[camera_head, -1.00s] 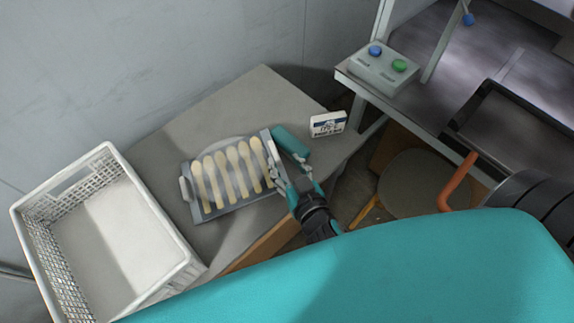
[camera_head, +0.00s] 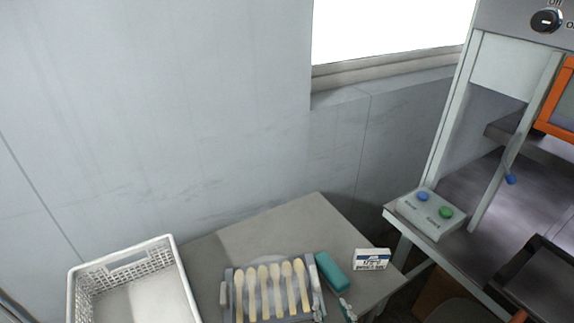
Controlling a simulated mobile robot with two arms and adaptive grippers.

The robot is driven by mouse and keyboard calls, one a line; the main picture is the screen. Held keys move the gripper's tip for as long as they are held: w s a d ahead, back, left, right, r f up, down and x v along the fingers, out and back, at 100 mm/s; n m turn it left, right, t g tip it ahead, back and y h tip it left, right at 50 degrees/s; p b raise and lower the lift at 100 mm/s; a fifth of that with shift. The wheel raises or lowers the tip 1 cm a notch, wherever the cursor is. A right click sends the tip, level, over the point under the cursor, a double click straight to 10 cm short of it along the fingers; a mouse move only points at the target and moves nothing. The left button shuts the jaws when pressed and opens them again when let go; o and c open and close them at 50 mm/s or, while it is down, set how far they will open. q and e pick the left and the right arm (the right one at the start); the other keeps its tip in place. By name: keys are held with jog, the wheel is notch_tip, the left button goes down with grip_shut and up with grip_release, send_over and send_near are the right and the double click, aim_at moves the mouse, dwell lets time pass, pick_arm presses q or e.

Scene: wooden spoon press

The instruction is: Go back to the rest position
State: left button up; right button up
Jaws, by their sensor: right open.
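My right gripper (camera_head: 332,306) shows only by its fingertips at the bottom edge of the head view. It is open, with its fingers apart at the right end of the metal tray (camera_head: 228,303). I cannot tell whether a finger touches the tray. The tray lies on the grey table (camera_head: 290,225) and holds a row of several wooden spoons (camera_head: 276,285). The rest of my right arm is below the picture. My left gripper is not in view.
A teal block (camera_head: 332,272) lies right of the tray, close to my right gripper, beside a small white box (camera_head: 371,259). A white crate (camera_head: 122,261) stands at left. A button box (camera_head: 428,215) sits on the press bench at right. The wall is behind.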

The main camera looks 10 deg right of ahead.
jog(key=s+d+f+g+h, duration=0.1)
jog(key=s+d+f+g, duration=0.2)
jog(key=s+d+g, duration=0.25)
jog(key=s+n+g+y, duration=0.1)
jog(key=s+n+g, duration=0.1)
jog(key=s+g, duration=0.55)
jog(key=s+f, duration=0.2)
jog(key=f, duration=1.2)
jog(key=s+f, duration=0.2)
jog(key=f, duration=1.3)
jog(key=s+d+f, duration=0.2)
jog(key=s+f, duration=1.2)
jog(key=shift+s+d+n, duration=0.2)
jog(key=shift+n, duration=0.1)
